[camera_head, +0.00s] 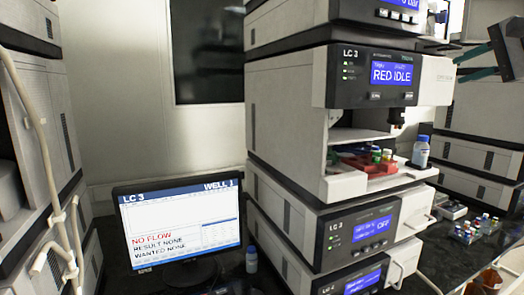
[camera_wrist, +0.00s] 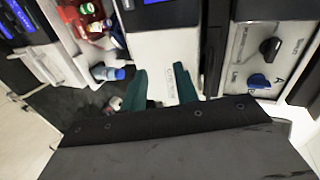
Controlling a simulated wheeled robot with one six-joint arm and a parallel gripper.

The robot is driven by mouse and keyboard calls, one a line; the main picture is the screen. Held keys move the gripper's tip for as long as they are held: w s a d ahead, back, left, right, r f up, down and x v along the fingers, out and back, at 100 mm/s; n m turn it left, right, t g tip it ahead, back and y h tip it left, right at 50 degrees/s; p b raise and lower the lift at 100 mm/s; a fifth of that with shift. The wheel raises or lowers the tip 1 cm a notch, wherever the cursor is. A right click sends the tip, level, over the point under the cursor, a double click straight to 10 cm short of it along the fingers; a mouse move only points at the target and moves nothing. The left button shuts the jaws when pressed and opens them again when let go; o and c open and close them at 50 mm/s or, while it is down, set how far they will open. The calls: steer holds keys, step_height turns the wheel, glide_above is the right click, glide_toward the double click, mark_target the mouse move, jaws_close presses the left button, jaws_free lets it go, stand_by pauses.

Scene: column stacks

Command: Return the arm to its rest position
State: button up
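My gripper (camera_head: 464,67) shows at the upper right of the head view, a dark body with two teal fingers pointing left, beside the upper right side of the LC 3 stack (camera_head: 290,105). In the wrist view my gripper (camera_wrist: 161,70) has its teal fingers apart, with a white panel visible between them. Nothing is held. The fingers look clear of the stack, but the exact gap cannot be told. The rest of the arm is out of the head view.
The LC 3 stack's open bay holds a red tray (camera_head: 372,168) with vials and a blue-capped bottle (camera_head: 421,152). A monitor (camera_head: 182,226) reads NO FLOW. Small vials (camera_head: 468,234) stand on the dark bench at right. Another stack (camera_head: 482,120) stands behind my gripper.

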steer(key=s+a+f+n+g+h, duration=0.1)
steer(key=s+a+f+n+g, duration=0.35)
steer(key=f, duration=0.65)
steer(key=s+a+f+n+g, duration=0.1)
steer(key=s+a+f+g, duration=0.2)
steer(key=s+a+f, duration=0.45)
steer(key=s+a+f+n+g+h, duration=0.1)
steer(key=s+a+f+n+g, duration=0.1)
steer(key=s+a+f+n, duration=0.2)
steer(key=s+a+f+n+g+h, duration=0.2)
steer(key=s+a+f+n, duration=0.2)
steer(key=s+f, duration=0.6)
step_height(320, 180, down, 3)
steer(key=shift+s+a+r, duration=0.2)
steer(key=shift+s+a, duration=0.15)
steer(key=shift+a, duration=0.4)
steer(key=shift+c, duration=0.3)
jaws_close()
